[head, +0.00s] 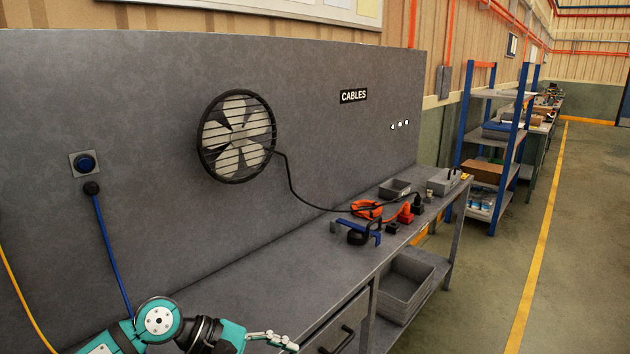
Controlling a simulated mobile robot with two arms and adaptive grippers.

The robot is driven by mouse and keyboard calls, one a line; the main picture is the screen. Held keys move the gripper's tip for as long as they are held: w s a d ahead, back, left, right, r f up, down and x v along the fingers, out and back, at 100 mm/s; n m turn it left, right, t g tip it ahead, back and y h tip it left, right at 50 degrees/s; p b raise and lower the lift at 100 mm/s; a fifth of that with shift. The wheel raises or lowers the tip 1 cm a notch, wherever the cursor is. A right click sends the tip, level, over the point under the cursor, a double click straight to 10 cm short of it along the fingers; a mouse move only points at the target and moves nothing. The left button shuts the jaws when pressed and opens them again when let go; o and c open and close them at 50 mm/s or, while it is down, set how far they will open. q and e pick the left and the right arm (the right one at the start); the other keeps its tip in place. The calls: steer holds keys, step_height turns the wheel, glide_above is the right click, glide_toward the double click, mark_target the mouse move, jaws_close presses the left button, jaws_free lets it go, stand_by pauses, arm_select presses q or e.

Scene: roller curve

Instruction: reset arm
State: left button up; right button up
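My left arm, teal and black, comes in at the bottom left. Its gripper (284,342) points right, low in the picture near the front of the grey workbench (235,285). I see the slim, light-coloured fingers nearly side-on, so I cannot tell whether they are open or shut. No object shows in them. My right arm and gripper are not in view.
A fan (237,136) is on the grey back panel (330,110). Its black cable runs to the bench, near an orange cable coil (366,209) and a blue-handled item (357,230). A grey bin (405,287) sits below. The near benchtop is clear.

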arm_select(q)
steer(key=d+r+n+t+h, duration=0.6)
steer(key=r+n+t+h, duration=0.2)
steer(key=r+n, duration=0.45)
steer(key=w+a+f+n+t+y, duration=0.25)
steer(key=a+n+t+y, duration=0.35)
steer(key=n, duration=0.7)
steer(key=w+a+f+n+t+y, duration=0.1)
steer(key=a+f+n+t+y, duration=0.35)
steer(key=n, duration=0.75)
steer(key=s+a+f+n+g+y, duration=0.4)
steer(key=a+f+n+y, duration=0.4)
steer(key=n+y, duration=0.1)
steer(key=s+a+f+n+g, duration=0.1)
steer(key=s+f+n+g, duration=0.6)
steer(key=s, duration=0.5)
steer(key=s+a+f+n+g, duration=0.1)
steer(key=s+f+n+g, duration=0.35)
steer(key=s+f, duration=0.6)
step_height(320, 180, down, 26)
steer(key=s+m+g, duration=0.1)
steer(key=s+g, duration=0.1)
steer(key=s+a+f+g+b, duration=0.1)
steer(key=s+a+f, duration=0.1)
steer(key=s+f, duration=1.4)
steer(key=shift+s+a+m, duration=0.2)
steer(key=shift+a+m, duration=0.1)
